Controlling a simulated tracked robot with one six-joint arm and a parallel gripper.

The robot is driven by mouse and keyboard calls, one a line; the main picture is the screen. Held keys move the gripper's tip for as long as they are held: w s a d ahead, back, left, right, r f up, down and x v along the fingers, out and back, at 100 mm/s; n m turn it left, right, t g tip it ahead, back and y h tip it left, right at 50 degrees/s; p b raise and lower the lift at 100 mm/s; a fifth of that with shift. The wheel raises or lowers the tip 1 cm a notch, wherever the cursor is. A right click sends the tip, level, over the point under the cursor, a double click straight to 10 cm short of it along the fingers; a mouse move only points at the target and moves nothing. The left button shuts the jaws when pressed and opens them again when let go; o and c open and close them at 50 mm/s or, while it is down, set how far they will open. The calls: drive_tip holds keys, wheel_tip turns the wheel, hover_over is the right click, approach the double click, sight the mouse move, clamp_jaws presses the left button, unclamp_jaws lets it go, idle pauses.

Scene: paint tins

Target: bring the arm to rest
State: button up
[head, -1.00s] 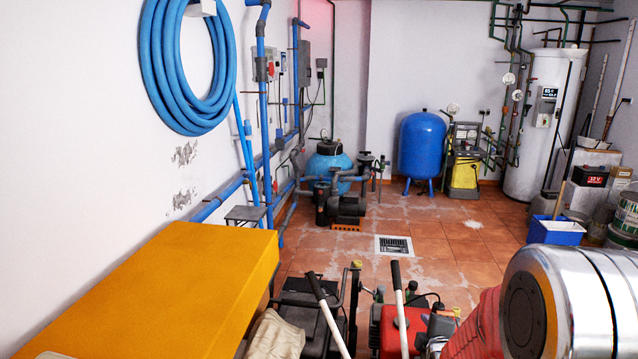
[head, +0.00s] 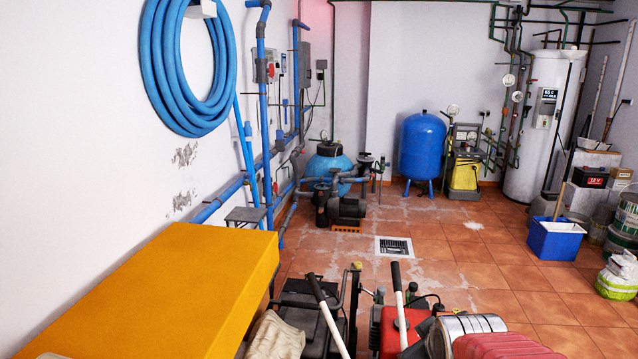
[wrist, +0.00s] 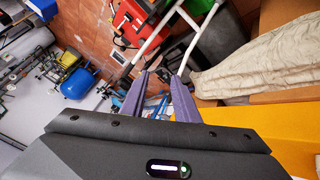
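My gripper (wrist: 161,76) shows in the wrist view. Its two purple fingers stand apart with nothing held between them. It hangs free, and the floor and machines show beyond the fingertips. An orange-yellow table top (head: 150,290) fills the lower left of the head view. It also shows at the right of the wrist view (wrist: 285,122).
A red machine (head: 392,330) with white handles and a black machine (head: 305,300) stand below. A beige cloth (head: 275,337) hangs by the table. A blue bin (head: 556,238), a white-green bag (head: 620,275) and tins (head: 626,212) stand at right. Tiled floor lies open in the middle.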

drive_tip(key=s+a+r+m+g, duration=0.1)
drive_tip(key=s+a+m, duration=0.1)
drive_tip(key=s, duration=0.6)
drive_tip(key=s+a+r+m+g, duration=0.1)
drive_tip(key=s+a+r+m, duration=0.1)
drive_tip(key=s, duration=0.6)
drive_tip(key=shift+s+r+m+g+y, duration=0.3)
drive_tip(key=shift+m+g+y, duration=0.1)
drive_tip(key=shift+m, duration=0.4)
